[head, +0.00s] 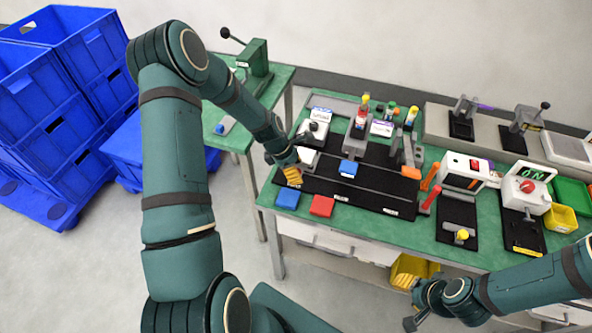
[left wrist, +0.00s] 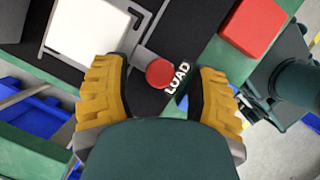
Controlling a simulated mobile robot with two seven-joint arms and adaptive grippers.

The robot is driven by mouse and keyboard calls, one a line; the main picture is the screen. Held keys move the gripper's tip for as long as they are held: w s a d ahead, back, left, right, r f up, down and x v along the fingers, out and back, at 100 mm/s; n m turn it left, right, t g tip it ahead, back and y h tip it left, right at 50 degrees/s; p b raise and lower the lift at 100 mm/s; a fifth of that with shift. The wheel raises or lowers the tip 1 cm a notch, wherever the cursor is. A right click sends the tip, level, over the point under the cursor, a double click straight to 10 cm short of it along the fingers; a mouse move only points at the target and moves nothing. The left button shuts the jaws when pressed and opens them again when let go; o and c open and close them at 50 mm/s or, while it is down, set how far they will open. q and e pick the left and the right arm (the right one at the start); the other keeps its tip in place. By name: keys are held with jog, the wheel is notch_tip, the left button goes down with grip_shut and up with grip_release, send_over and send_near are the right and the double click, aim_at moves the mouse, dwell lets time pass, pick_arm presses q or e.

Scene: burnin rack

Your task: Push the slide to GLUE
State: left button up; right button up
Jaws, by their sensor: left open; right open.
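The slide shows in the left wrist view as a pale square plate (left wrist: 88,25) with a grey arm ending in a round red knob (left wrist: 159,73). The knob is beside the white LOAD label (left wrist: 177,78) on the black track (head: 372,190). My left gripper (head: 292,175) is at the track's left end. In the left wrist view its yellow fingers (left wrist: 158,80) are open, one on each side of the knob; contact cannot be told. The GLUE label cannot be read. My right gripper (head: 408,270) is open and empty, low before the bench.
A blue block (head: 348,168) is at the track.

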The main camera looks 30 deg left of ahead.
pick_arm(q)
jog(key=shift+o, duration=0.2)
jog(key=shift+f, duration=0.15)
grip_shut()
jog(key=d, duration=0.3)
jog(key=w+d, duration=0.1)
jog(key=d, duration=0.2)
jog(key=w+d, duration=0.1)
jog(key=d, duration=0.3)
jog(key=shift+w, duration=0.15)
jog(key=shift+a, duration=0.1)
jog(key=shift+c, duration=0.2)
grip_release()
